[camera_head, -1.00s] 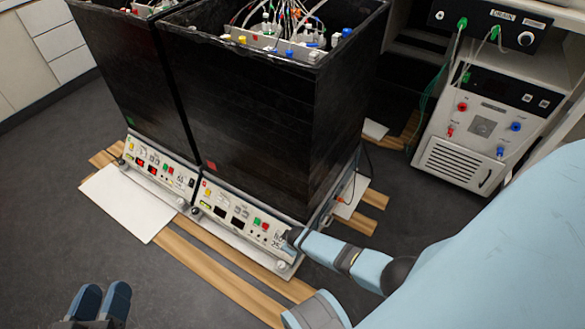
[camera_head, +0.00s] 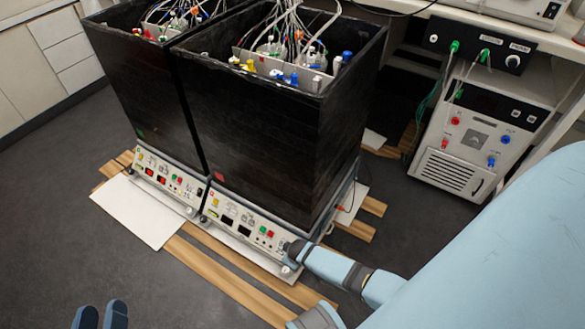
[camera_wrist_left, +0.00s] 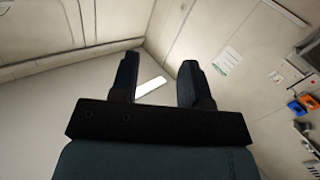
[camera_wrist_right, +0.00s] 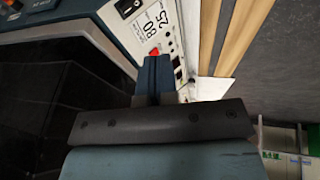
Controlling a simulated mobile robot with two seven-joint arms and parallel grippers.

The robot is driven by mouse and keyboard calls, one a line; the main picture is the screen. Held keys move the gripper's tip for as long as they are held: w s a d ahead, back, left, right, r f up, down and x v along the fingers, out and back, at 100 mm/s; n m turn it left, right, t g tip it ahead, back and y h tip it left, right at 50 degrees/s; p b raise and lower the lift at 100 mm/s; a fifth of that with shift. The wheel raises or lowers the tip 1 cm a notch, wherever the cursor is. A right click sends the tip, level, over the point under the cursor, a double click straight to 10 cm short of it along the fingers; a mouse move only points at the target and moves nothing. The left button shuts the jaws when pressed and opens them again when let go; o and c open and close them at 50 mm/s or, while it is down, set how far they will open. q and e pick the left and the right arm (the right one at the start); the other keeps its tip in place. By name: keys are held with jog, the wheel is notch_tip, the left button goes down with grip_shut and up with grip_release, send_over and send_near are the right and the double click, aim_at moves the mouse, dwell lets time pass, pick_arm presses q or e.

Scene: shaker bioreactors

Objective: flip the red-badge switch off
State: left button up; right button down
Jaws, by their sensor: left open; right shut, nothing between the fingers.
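The red badge (camera_head: 219,177) is on the front of the right-hand black box (camera_head: 270,140). Below it is a pale control panel (camera_head: 235,225) with coloured buttons. In the right wrist view a black rocker switch (camera_wrist_right: 128,8) sits at the top, beside the printed numbers on the panel. My right gripper (camera_head: 290,248) is shut and empty at the panel's right end. Its fingertips (camera_wrist_right: 156,60) are near a red button (camera_wrist_right: 154,51), apart from the rocker in the picture; contact with the panel is unclear. My left gripper (camera_head: 101,314) is open and empty, low at left.
The left-hand black box (camera_head: 140,95) has a green badge and its own panel (camera_head: 168,178). Wooden slats (camera_head: 225,280) and a white sheet (camera_head: 140,212) lie on the floor. A white instrument (camera_head: 470,140) stands at right. The floor at lower left is clear.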

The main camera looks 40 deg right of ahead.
pick_arm(q)
jog(key=f, duration=0.1)
jog(key=a+f+g+y, duration=0.1)
jog(key=shift+s+f+p, duration=0.2)
jog(key=shift+f+p, duration=0.2)
pick_arm(e)
jog(key=v, duration=0.2)
jog(key=shift+s+a+r, duration=0.2)
jog(key=shift+s+a, duration=0.05)
